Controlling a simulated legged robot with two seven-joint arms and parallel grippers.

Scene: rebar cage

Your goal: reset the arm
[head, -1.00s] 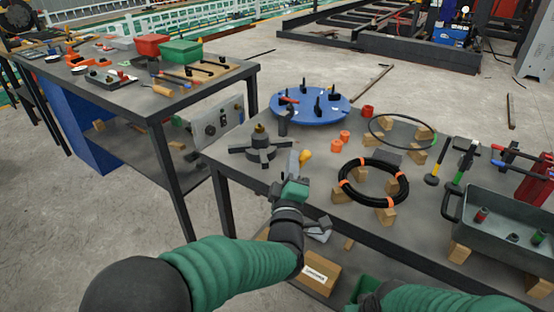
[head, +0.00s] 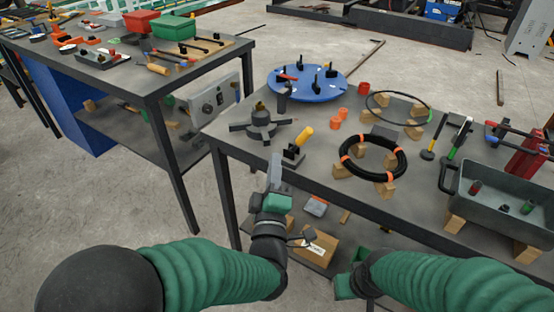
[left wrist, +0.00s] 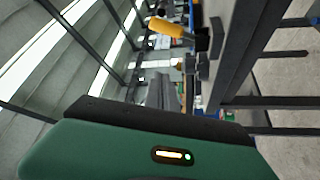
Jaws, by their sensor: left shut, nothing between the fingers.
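My left gripper (head: 275,172) is in front of the near edge of the right table (head: 330,207) in the head view. It points up and away, with its fingers together and nothing between them. My right arm comes in from the lower right, and its dark wrist and green end (head: 345,287) are low by the table's lower shelf. Its fingers cannot be made out. A tool with a yellow handle (head: 304,137) stands on the table just beyond the left gripper, apart from it. The yellow handle (left wrist: 165,27) also shows at the top of the left wrist view.
The right table holds a black coil (head: 345,158) on wooden blocks, a blue disc (head: 335,86), a dark three-armed stand (head: 262,124) and a grey tray (head: 505,205). A second table (head: 150,85) stands at the left. Bare floor lies between them.

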